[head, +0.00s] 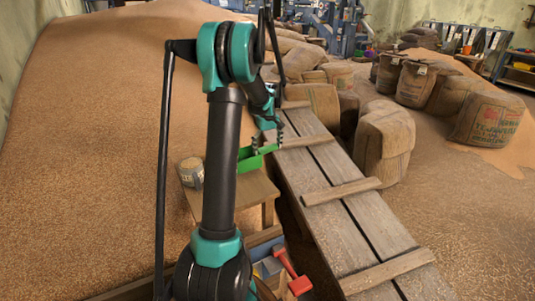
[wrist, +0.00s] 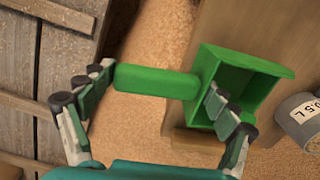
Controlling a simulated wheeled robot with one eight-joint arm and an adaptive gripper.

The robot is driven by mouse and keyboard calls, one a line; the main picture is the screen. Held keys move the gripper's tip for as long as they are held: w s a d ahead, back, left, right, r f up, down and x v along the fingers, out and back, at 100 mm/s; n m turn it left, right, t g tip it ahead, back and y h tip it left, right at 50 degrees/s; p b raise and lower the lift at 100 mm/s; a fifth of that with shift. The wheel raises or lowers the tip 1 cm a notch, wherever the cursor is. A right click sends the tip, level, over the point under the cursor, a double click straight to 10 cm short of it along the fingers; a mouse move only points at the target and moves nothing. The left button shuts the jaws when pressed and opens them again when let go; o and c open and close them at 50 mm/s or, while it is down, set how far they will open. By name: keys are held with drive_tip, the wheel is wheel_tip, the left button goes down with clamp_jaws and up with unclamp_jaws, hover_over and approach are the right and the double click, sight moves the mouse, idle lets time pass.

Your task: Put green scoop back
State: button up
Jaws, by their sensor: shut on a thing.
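The green scoop (head: 255,163) is at the small wooden table (head: 240,198), beside the plank ramp, in the head view. In the wrist view the scoop (wrist: 158,82) has its handle to the left and its open, empty box-shaped bowl to the right. My gripper (wrist: 158,88) is shut on the scoop, with one finger at the handle's free end and the other at the bowl. In the head view my gripper (head: 268,138) is small and just above the scoop. I cannot tell whether the scoop touches the table.
A labelled measuring can (head: 191,172) stands on the table left of the scoop; its "0.5 L" label shows in the wrist view (wrist: 302,116). A plank ramp (head: 345,215) runs to the right. Full sacks (head: 384,140) stand beyond it. A grain heap (head: 90,140) fills the left.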

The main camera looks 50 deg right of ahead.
drive_tip(key=shift+f, duration=1.4)
drive_tip(key=o, duration=1.2)
wheel_tip(320, 180, up, 12)
drive_tip(key=shift+r, duration=0.15)
